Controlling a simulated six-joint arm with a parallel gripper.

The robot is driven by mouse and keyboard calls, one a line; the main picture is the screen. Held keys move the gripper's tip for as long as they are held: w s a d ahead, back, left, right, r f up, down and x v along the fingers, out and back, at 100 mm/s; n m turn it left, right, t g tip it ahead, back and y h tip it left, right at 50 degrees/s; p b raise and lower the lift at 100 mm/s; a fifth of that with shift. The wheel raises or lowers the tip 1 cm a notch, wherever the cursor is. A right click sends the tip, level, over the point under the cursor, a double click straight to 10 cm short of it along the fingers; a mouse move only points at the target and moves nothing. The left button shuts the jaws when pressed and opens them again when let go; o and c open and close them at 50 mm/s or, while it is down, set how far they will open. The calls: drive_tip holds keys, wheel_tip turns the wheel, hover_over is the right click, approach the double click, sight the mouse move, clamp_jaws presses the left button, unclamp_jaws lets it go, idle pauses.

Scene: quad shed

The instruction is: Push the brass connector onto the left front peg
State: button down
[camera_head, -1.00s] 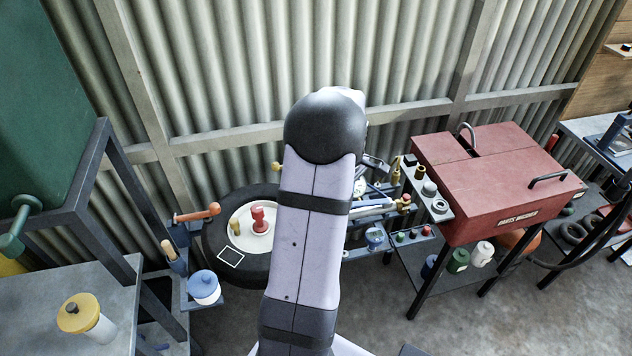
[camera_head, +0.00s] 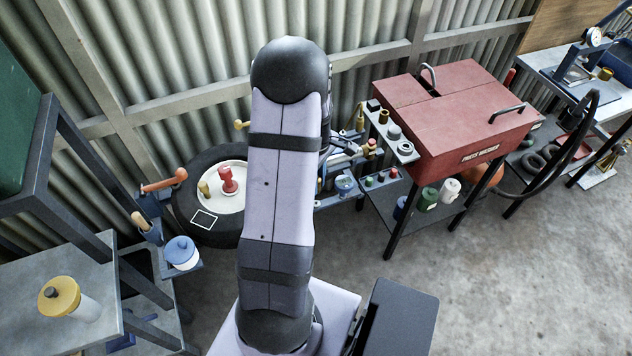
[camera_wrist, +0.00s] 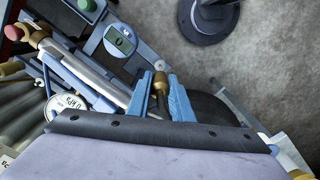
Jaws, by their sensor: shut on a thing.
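In the wrist view, the brass connector (camera_wrist: 160,88) sits between the two blue fingers of my gripper (camera_wrist: 161,92). The fingers are shut on it, and its knobbed end shows between them. In the head view my own arm hides the gripper and the held connector. I cannot pick out the left front peg with certainty in either view.
A digital gauge (camera_wrist: 119,41) and a dial gauge (camera_wrist: 62,104) lie close left of my gripper. A tyre (camera_head: 190,222) bears a white disc with a red piece (camera_head: 228,180). A red parts washer (camera_head: 455,112) stands right. Grey floor is open at front right.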

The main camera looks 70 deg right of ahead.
drive_tip(key=shift+f+b, duration=2.3)
drive_tip(key=shift+f, duration=0.55)
drive_tip(key=shift+f, duration=0.65)
drive_tip(key=c, duration=1.9)
unclamp_jaws()
drive_tip(key=shift+o, duration=0.2)
drive_tip(key=shift+r, duration=0.1)
drive_tip(key=shift+r+p, duration=4.35)
drive_tip(key=shift+r, duration=1.15)
